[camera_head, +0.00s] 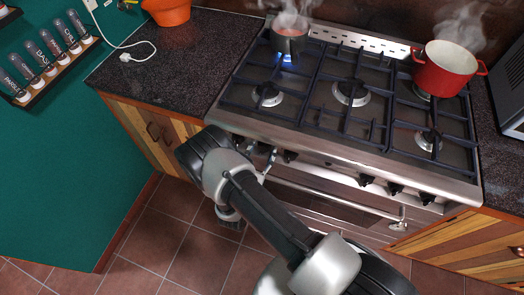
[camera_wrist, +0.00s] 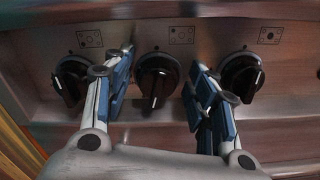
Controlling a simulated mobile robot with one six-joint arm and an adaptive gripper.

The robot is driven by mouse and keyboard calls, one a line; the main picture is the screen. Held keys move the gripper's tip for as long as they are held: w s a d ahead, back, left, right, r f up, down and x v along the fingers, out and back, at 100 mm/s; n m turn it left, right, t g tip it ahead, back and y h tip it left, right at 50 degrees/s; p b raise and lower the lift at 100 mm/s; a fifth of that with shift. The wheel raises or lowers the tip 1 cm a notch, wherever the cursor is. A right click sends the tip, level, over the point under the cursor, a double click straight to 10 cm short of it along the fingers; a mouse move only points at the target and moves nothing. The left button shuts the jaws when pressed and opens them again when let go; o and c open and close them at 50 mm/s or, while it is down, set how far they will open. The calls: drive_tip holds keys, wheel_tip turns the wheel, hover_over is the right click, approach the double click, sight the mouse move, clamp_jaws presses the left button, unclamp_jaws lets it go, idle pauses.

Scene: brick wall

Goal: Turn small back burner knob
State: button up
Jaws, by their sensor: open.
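In the wrist view a row of three black stove knobs shows: a left knob (camera_wrist: 70,80), a middle knob (camera_wrist: 157,82) and a right knob (camera_wrist: 242,76). Each has a small burner diagram above it, too small to read surely. My gripper (camera_wrist: 160,78) is open, one finger to each side of the middle knob, with gaps between; I cannot tell whether the fingertips reach past its face. In the head view my gripper (camera_head: 268,163) is at the left part of the stove front. A small dark pot (camera_head: 289,42) steams over a blue flame at the back left burner.
A red pot (camera_head: 444,68) steams at the stove's back right. The oven handle (camera_head: 335,200) runs below the knobs. More knobs (camera_head: 396,188) sit farther right. A dark counter (camera_head: 165,70) lies left of the stove (camera_head: 345,150). Tiled floor (camera_head: 160,235) is clear at left.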

drive_tip(key=shift+w, duration=0.1)
drive_tip(key=shift+c, duration=0.4)
drive_tip(key=c, duration=0.8)
drive_tip(key=shift+c, duration=0.4)
drive_tip(key=m, duration=0.3)
drive_tip(key=shift+d+f+m+b, duration=0.1)
drive_tip(key=shift+d+m+b, duration=0.1)
drive_tip(key=shift+m+b, duration=0.15)
drive_tip(key=shift+d+f+m, duration=0.1)
drive_tip(key=shift+m, duration=1.85)
drive_tip(key=o, duration=1)
drive_tip(key=shift+c, duration=0.2)
